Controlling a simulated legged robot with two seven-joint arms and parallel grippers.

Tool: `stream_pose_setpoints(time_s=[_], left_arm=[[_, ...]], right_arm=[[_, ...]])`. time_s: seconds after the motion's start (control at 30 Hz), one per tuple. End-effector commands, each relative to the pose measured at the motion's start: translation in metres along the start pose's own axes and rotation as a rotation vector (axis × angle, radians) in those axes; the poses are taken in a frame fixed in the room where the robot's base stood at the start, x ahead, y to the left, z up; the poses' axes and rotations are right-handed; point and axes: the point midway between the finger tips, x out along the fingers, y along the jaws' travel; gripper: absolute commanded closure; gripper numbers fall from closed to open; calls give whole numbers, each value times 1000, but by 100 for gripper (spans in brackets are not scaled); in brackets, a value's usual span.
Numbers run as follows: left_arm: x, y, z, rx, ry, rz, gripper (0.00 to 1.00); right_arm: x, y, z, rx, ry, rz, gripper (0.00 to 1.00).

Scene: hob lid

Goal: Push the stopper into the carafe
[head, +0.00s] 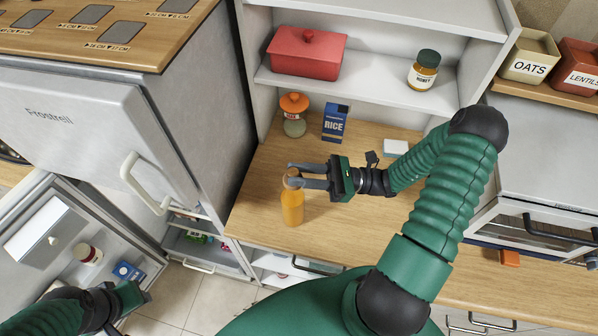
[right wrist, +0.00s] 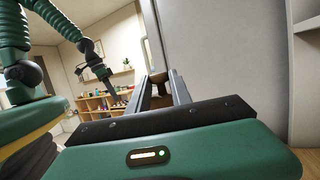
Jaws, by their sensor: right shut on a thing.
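The carafe (head: 292,207), a slim vessel filled with orange, stands upright near the front edge of the wooden counter in the head view. A small tan-orange piece, seemingly the stopper (head: 292,173), shows at its top between my right gripper's fingers. My right gripper (head: 293,174) reaches in from the right and is shut on it. How deep the stopper sits in the neck is hidden by the fingers. My left gripper (head: 142,297) is low at the left, far from the carafe.
An orange-lidded jar (head: 294,115) and a blue rice box (head: 335,123) stand behind the carafe. A shelf above holds a red lidded dish (head: 305,53) and a honey jar (head: 423,70). The fridge (head: 95,120) rises left of the counter, its lower compartment open.

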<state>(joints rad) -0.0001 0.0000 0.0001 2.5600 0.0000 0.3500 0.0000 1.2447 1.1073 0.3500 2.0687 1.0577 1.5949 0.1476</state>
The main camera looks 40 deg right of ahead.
Motion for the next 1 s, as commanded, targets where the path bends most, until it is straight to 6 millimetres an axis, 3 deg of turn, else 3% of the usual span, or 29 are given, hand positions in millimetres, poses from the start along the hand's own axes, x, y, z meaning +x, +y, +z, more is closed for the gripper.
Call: stream_pose_setpoints(time_s=[1.0], left_arm=[[-4,0,-1,0,0,0,64]], right_arm=[[2,2,-1,0,0,1,100]])
